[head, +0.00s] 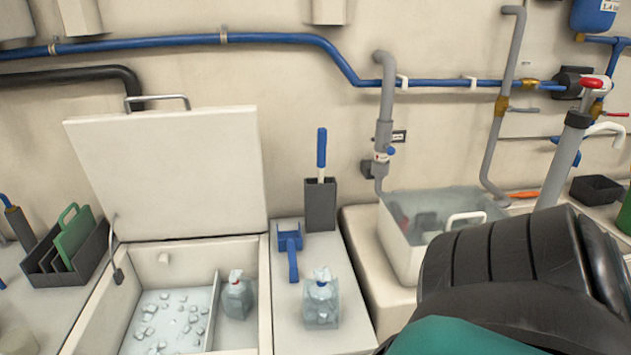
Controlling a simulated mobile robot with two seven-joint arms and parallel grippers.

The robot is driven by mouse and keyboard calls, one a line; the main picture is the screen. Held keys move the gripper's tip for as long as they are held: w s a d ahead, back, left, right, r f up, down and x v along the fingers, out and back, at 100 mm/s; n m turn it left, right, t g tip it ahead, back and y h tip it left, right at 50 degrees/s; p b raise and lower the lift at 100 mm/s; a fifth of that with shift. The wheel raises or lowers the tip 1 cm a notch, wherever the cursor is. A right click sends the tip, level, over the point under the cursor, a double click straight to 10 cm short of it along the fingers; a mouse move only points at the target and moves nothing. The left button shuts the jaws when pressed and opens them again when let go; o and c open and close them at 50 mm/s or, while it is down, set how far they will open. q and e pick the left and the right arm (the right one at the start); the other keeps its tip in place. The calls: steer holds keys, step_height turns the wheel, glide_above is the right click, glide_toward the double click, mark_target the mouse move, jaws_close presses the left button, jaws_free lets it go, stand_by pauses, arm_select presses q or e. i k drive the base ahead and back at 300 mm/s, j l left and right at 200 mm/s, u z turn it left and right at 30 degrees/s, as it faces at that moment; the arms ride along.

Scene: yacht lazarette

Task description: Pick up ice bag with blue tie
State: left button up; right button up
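A clear ice bag with a blue tie (321,308) stands upright on the narrow white counter, right of the open ice box. Another clear ice bag, with a red tie (236,300), sits inside the box in its right compartment. Neither of my grippers is in view. A dark, ribbed part of my arm with a teal section fills the lower right, clear of both bags in the picture.
The ice box (101,310) has its lid (165,170) raised and loose ice in its left compartment. A blue scoop (291,250) lies behind the blue-tied bag, near a grey holder (320,207) with a blue-handled tool.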

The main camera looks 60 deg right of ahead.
mark_target(321, 294)
steer(key=l+z, duration=0.1)
steer(key=z, duration=0.3)
steer(key=l+z, duration=0.1)
steer(key=z, duration=0.35)
steer(key=l+z, duration=0.1)
steer(key=z, duration=0.7)
steer(key=i+l, duration=0.05)
steer(key=i, duration=0.05)
